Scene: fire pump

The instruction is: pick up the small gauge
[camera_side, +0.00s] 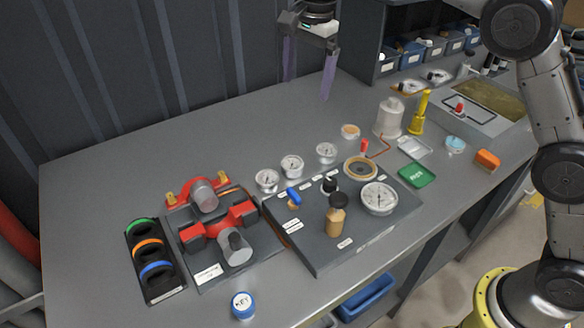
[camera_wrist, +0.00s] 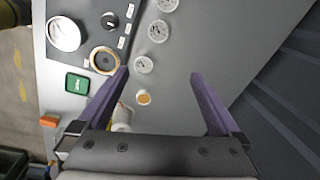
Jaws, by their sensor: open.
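Three small white-faced gauges stand in a slanted row along the back edge of the grey panel: a left one (camera_side: 267,180), a middle one (camera_side: 292,166) and a right one (camera_side: 326,152). The wrist view shows the same row, with one gauge (camera_wrist: 144,65) just beyond the left fingertip, another (camera_wrist: 158,31) farther up and a third (camera_wrist: 168,5) at the top edge. A larger gauge (camera_side: 379,198) sits on the panel and also shows in the wrist view (camera_wrist: 63,33). My gripper (camera_side: 308,90) is open and empty, above the back of the bench, its purple fingers (camera_wrist: 160,74) wide apart.
The grey panel (camera_side: 310,248) carries knobs and a brass ring (camera_side: 361,168). A red valve assembly (camera_side: 215,225) and a rack of coloured rings (camera_side: 152,262) are at left. A white cylinder (camera_side: 389,118), yellow tool (camera_side: 420,112) and green tray (camera_side: 417,175) stand right. The back-left bench is clear.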

